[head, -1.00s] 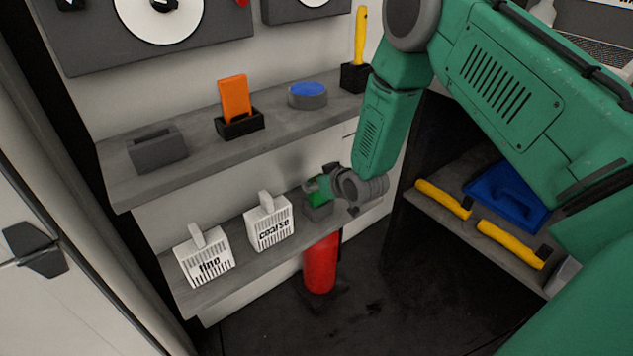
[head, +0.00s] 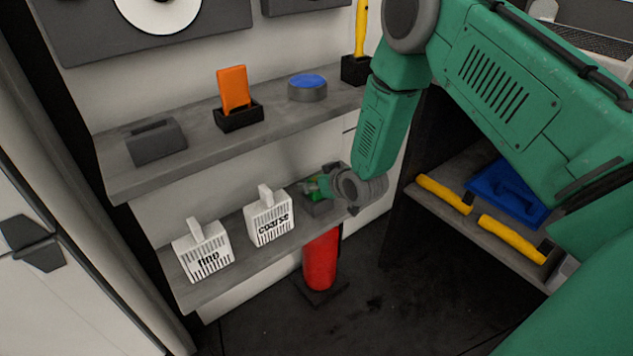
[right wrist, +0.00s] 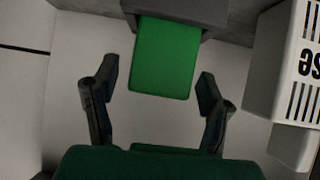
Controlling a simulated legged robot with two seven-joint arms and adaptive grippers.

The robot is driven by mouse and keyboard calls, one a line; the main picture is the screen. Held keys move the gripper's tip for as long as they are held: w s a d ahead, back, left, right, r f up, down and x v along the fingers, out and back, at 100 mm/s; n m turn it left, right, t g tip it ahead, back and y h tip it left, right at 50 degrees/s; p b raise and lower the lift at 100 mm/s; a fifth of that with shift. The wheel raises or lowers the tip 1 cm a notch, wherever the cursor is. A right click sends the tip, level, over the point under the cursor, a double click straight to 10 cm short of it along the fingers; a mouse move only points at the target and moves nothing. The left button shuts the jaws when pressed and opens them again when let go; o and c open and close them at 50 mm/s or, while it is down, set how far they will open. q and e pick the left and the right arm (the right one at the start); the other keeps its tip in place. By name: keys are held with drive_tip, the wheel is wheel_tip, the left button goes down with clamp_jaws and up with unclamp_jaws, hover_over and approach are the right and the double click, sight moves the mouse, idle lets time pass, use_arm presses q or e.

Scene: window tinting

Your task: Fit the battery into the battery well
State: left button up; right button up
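In the right wrist view the green battery (right wrist: 163,58) sticks out of a dark grey box, the battery well (right wrist: 185,9). My right gripper (right wrist: 160,85) is open, with one finger on each side of the battery and a clear gap to both. In the head view the battery (head: 311,187) and well (head: 318,207) are at the right of the lower shelf. My right gripper (head: 328,180) is beside them and partly hides them. How deep the battery sits is hidden.
White boxes marked "fine" (head: 203,257) and "coarse" (head: 269,220) stand left of the well on the lower shelf (head: 235,262). Above, the upper shelf holds a grey block (head: 155,144), an orange piece (head: 234,90) and a blue-topped disc (head: 308,88). A red cylinder (head: 320,262) stands below.

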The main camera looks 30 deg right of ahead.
drive_tip(key=v, duration=1.1)
drive_tip(key=shift+s+r, duration=0.25)
drive_tip(key=shift+s, duration=0.1)
